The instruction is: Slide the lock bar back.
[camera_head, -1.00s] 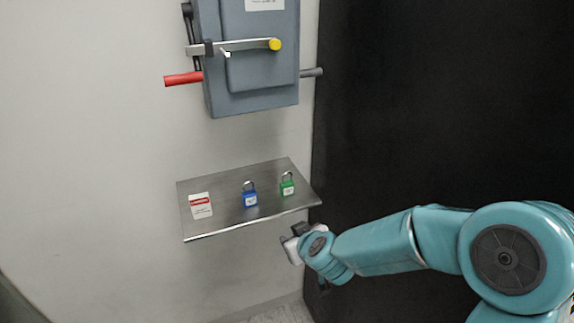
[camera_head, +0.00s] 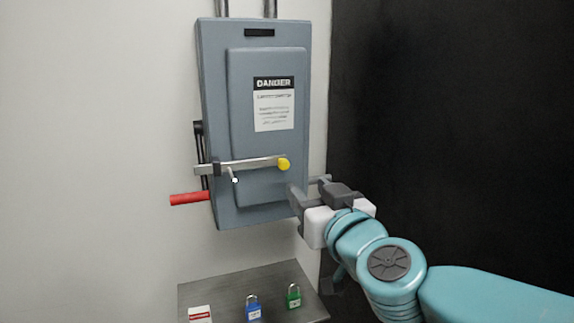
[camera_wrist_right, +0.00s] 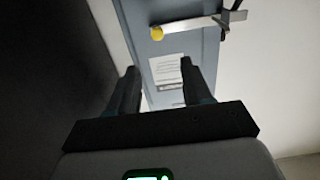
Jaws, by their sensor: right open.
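The lock bar (camera_head: 245,164) is a flat silver bar lying across the front of a grey electrical box (camera_head: 217,120), with a yellow knob (camera_head: 284,164) at its right end. In the right wrist view the bar (camera_wrist_right: 190,26) and its yellow knob (camera_wrist_right: 157,33) show beyond the fingers near the top. My right gripper (camera_head: 302,200) is at the box's lower right edge, below and right of the knob and apart from it. In the right wrist view my right gripper (camera_wrist_right: 158,80) is open with nothing between its fingers. My left gripper is not in view.
A red handle (camera_head: 190,198) sticks out at the box's lower left. Below, a metal shelf (camera_head: 225,290) holds a blue padlock (camera_head: 253,308), a green padlock (camera_head: 293,296) and a tag (camera_head: 200,314). A dark panel (camera_head: 440,110) stands at the right.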

